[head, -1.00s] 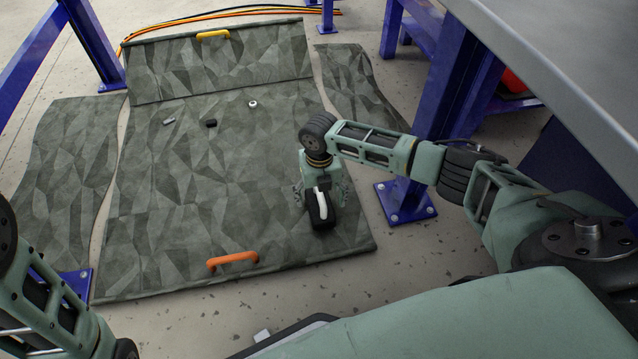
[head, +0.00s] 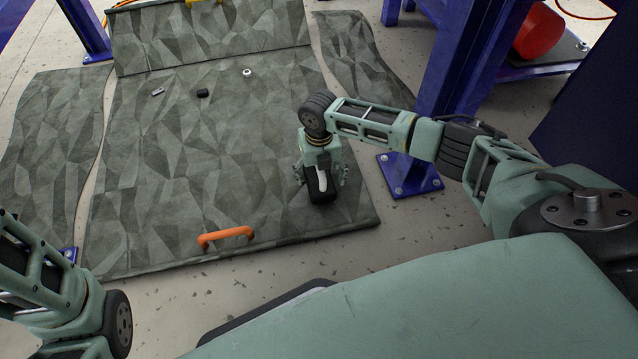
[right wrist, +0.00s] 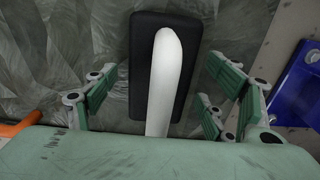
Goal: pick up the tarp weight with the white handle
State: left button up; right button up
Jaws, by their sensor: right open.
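The tarp weight is a black block (head: 323,194) with a white handle (head: 322,179), standing on the grey-green tarp (head: 170,200) near its right front edge. In the right wrist view the black block (right wrist: 143,95) lies under the white handle (right wrist: 166,75), which runs along its length. My right gripper (head: 321,180) is right over the weight. It is open, with fingers on both sides of the handle and block, apart from them in the right wrist view (right wrist: 165,92). My left arm shows at the lower left of the head view, but its gripper is out of frame.
An orange handle (head: 226,237) lies at the tarp's front edge. Small loose parts, including a black piece (head: 203,93) and a light ring (head: 247,72), lie farther back. A blue post (head: 440,110) with a bolted foot stands just right of the right gripper.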

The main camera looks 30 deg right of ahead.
jog(key=shift+f, duration=0.4)
jog(key=shift+r, duration=0.15)
jog(key=shift+c, duration=0.6)
grip_shut()
jog(key=shift+w+r, duration=0.1)
